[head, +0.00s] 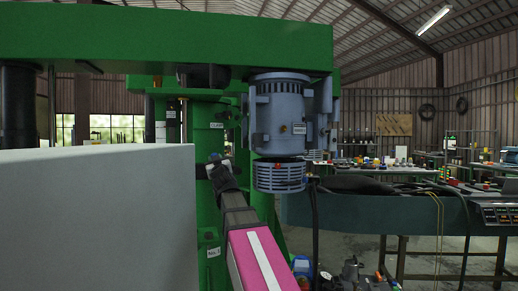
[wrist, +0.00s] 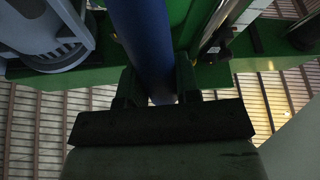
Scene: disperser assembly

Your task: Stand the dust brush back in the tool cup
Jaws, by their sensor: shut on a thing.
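In the wrist view my gripper (wrist: 158,82) is shut on a thick blue shaft (wrist: 145,40), which looks like the handle of the dust brush. The shaft runs from the top edge of the picture down between the two dark fingers. Its brush end is not in view, so I cannot tell how the bristles lie. In the head view my gripper (head: 216,168) is small and dark in front of the green machine column, and the brush cannot be made out there. I cannot make out the tool cup in either view.
A green machine frame (head: 190,40) with a grey-blue motor (head: 281,115) stands close around my gripper. A large pale panel (head: 95,220) blocks the lower left. A dark bench (head: 385,212) stands at right, with cables hanging in front. Cluttered worktables (head: 400,172) stand farther back.

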